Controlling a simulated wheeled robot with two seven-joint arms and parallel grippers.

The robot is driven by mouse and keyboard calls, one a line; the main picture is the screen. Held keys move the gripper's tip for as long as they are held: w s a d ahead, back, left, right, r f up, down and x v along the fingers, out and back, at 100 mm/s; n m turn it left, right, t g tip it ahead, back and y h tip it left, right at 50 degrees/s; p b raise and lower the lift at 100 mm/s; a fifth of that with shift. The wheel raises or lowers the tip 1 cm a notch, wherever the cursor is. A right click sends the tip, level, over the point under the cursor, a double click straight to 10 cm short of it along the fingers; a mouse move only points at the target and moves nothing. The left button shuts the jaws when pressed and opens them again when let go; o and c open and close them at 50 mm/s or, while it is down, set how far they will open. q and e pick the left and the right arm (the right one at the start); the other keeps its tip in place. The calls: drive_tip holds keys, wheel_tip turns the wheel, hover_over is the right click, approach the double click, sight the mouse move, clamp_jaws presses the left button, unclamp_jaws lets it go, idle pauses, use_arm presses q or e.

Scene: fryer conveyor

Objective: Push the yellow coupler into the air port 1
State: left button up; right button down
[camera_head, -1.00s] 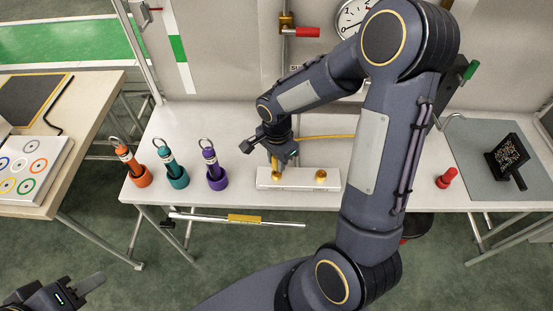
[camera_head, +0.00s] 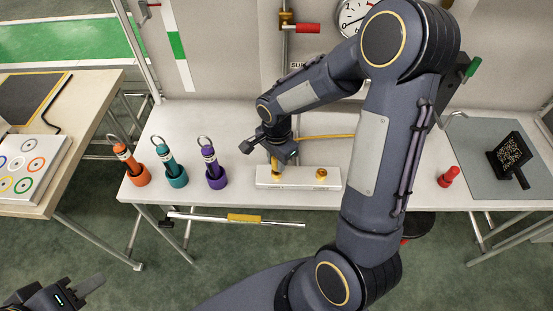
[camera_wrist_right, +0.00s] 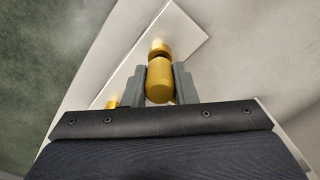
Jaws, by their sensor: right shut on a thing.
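The yellow coupler (camera_wrist_right: 159,80) is between the two fingers of my right gripper (camera_wrist_right: 160,84), which is shut on it. In the right wrist view its far end meets or nearly meets a brass port (camera_wrist_right: 160,47) on the white block (camera_wrist_right: 140,72); I cannot tell how deep it sits. In the head view the right gripper (camera_head: 279,161) is over the left end of the white block (camera_head: 298,178). A second brass port (camera_head: 321,174) at the right end is free. Port numbers are not readable. My left gripper (camera_head: 80,292) is at the lower left, away from the table, its opening unclear.
A yellow hose (camera_head: 325,136) runs behind the block.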

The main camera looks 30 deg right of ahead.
drive_tip(key=shift+f+b, duration=0.65)
drive_tip(key=shift+f, duration=0.1)
drive_tip(key=c, duration=1.1)
unclamp_jaws()
drive_tip(key=shift+r, duration=0.2)
drive_tip(key=shift+r+p, duration=2.15)
drive_tip(key=shift+r, duration=0.75)
